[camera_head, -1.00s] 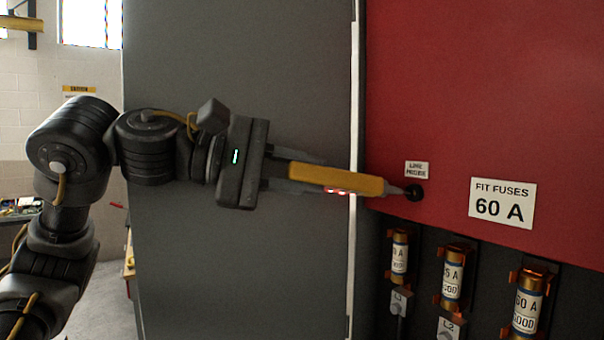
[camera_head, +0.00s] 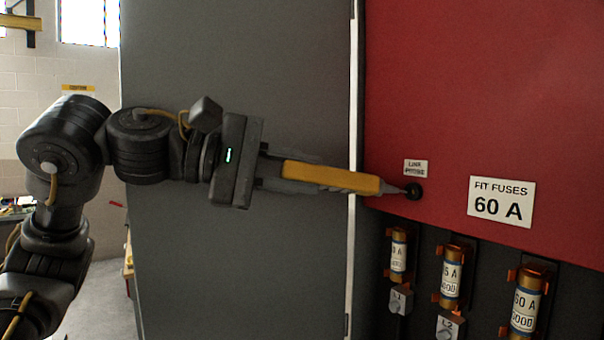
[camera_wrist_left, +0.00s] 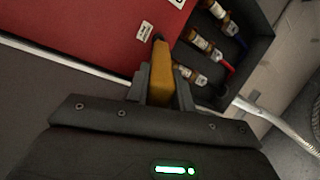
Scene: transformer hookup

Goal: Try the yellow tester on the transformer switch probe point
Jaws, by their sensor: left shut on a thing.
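My left gripper (camera_head: 285,172) is shut on the yellow tester (camera_head: 332,178) and holds it roughly level, tip to the right. The tester's thin grey tip meets the round black probe point (camera_head: 415,191) on the red panel, below a small white label (camera_head: 416,168). Whether the tip touches or sits inside it, I cannot tell. In the left wrist view, the tester (camera_wrist_left: 159,78) sits between the fingers of my left gripper (camera_wrist_left: 160,92), pointing at the red panel. No red light shows on the tester now. My right gripper is not in view.
The red panel (camera_head: 480,90) carries a white "FIT FUSES 60 A" sign (camera_head: 502,202). Below it, three fuses (camera_head: 451,277) stand in orange clips in a dark recess. A grey door (camera_head: 240,70) stands behind my left arm.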

